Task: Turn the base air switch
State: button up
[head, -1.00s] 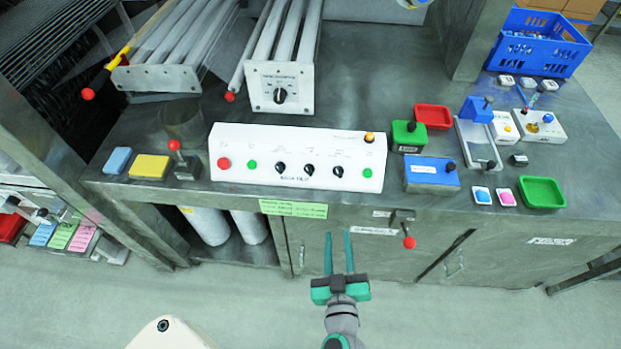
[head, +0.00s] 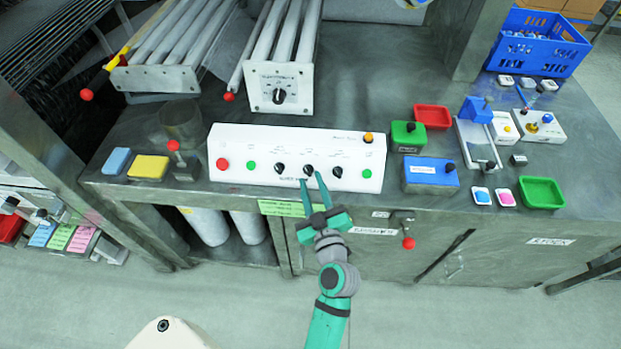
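The white control panel (head: 255,140) stands on the steel bench. It has a left black knob (head: 280,168), a middle black knob (head: 308,169) and a right black knob (head: 337,171). Their labels are too small to read, so I cannot tell which one is the base air switch. My gripper (head: 310,178) is open, its two green fingers apart and pointing at the panel. The fingertips are at the middle knob, one on either side of its lower part in the picture. I cannot tell whether they touch it.
The panel also carries a red button (head: 223,163), green buttons (head: 251,165) and an orange button (head: 368,138). A roller unit (head: 262,78) with its own black knob stands behind. A blue box (head: 431,184) is to the right. A red-ball lever (head: 408,243) sticks out from the bench front.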

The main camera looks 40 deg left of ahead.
jog(key=shift+x, duration=1)
jog(key=shift+s+a, duration=0.1)
grip_shut()
